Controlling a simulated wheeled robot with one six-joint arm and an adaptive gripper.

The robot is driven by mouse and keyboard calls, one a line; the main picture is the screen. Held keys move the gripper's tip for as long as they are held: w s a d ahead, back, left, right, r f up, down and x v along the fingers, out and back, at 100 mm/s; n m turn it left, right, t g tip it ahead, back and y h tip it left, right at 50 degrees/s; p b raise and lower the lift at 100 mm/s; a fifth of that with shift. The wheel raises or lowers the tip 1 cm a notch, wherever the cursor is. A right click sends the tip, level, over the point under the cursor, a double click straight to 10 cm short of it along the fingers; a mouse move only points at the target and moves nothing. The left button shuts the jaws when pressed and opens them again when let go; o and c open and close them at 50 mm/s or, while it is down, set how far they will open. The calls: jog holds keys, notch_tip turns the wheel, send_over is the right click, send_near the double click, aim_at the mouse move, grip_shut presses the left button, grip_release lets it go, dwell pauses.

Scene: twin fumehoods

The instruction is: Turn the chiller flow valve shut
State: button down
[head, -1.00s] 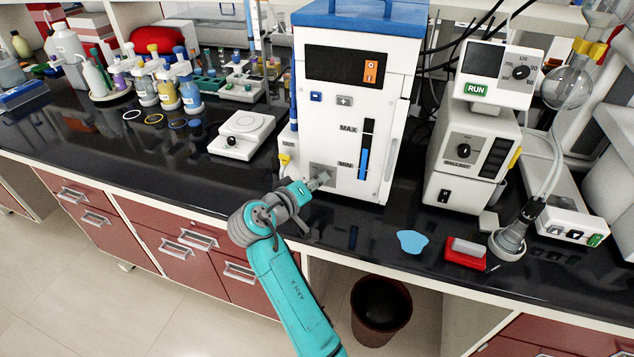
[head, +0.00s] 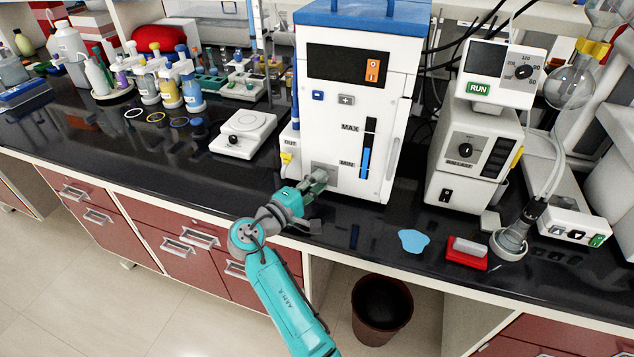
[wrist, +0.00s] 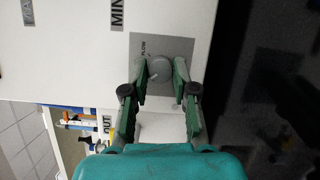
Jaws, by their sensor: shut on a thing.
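The chiller (head: 342,120) is a tall white unit with a blue top, standing on the black bench. Its flow valve is a small round grey knob (wrist: 159,68) on a grey plate (wrist: 191,48) marked FLOW, low on the front face. My gripper (wrist: 160,82) is at the knob, with one finger on each side of it, and is shut on it. In the head view my gripper (head: 318,182) reaches the lower left of the chiller's front and hides the knob.
A white stirrer plate (head: 243,135) sits left of the chiller. A yellow-tipped OUT port (head: 287,159) is close beside my gripper. A blue puddle-shaped patch (head: 413,241) and a red-and-white block (head: 467,253) lie on the bench to the right.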

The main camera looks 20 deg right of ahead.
jog(key=shift+n, duration=0.4)
jog(key=c, duration=0.9)
grip_release()
jog(key=shift+a, duration=0.1)
jog(key=v, duration=1.2)
jog(key=shift+f, duration=0.3)
